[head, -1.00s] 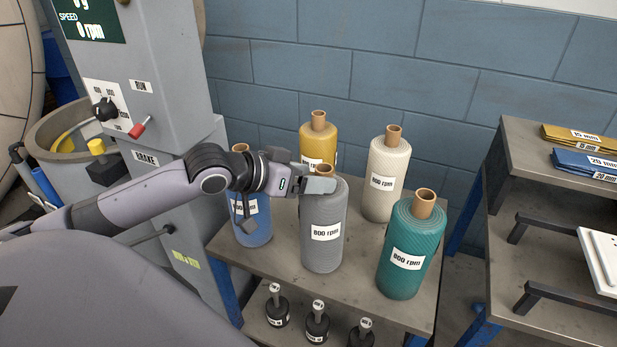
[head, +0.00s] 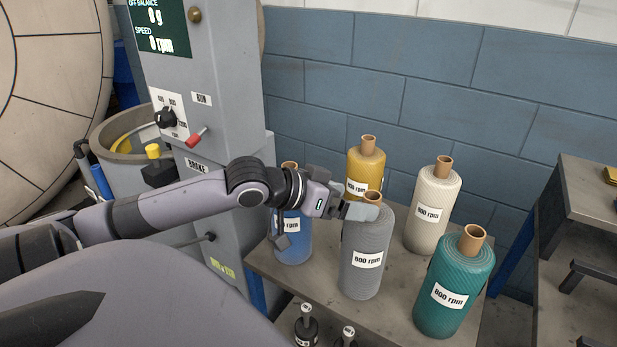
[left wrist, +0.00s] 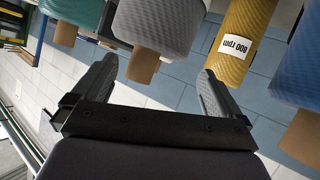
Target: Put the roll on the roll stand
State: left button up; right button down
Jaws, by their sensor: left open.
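My left gripper (head: 360,209) is open at the top of the grey roll (head: 366,255), beside its brown core. In the left wrist view, the core of the grey roll (left wrist: 162,25) shows between the two spread fingers (left wrist: 156,68); contact cannot be told. The grey roll stands upright on a grey table (head: 400,290). Around it stand a blue roll (head: 292,245), a yellow roll (head: 366,165), a cream roll (head: 432,212) and a teal roll (head: 453,290), all upright with brown cores. Which thing is the roll stand I cannot tell. My right gripper is out of view.
A grey machine column (head: 205,90) with a screen, knob and red lever stands left of the rolls. A round bin (head: 118,135) is behind my left arm. Black weights (head: 306,328) sit on the shelf below. Another table (head: 590,200) is at right; a blue block wall is behind.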

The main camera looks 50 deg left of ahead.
pick_arm(q)
jog(key=p+v, duration=0.2)
jog(key=v, duration=0.8)
dwell(0.4)
dwell(0.5)
jog(key=s+d+f+g+y, duration=0.1)
jog(key=s+f+g, duration=0.15)
jog(key=f, duration=0.45)
jog(key=s+d+f+g+y, duration=0.1)
jog(key=s+f+y, duration=0.1)
jog(key=s+f, duration=0.35)
jog(key=s+d+f+g+y, duration=0.2)
jog(key=s+d+f+g, duration=0.35)
jog(key=d+f, duration=0.4)
jog(key=w+d+f+t+h, duration=0.2)
jog(key=w+d+f+t, duration=0.1)
jog(key=w+f+t, duration=0.2)
jog(key=shift+w+d+f+m+t, duration=0.3)
jog(key=shift+d+f+t, duration=0.1)
jog(key=shift+f+t, duration=1)
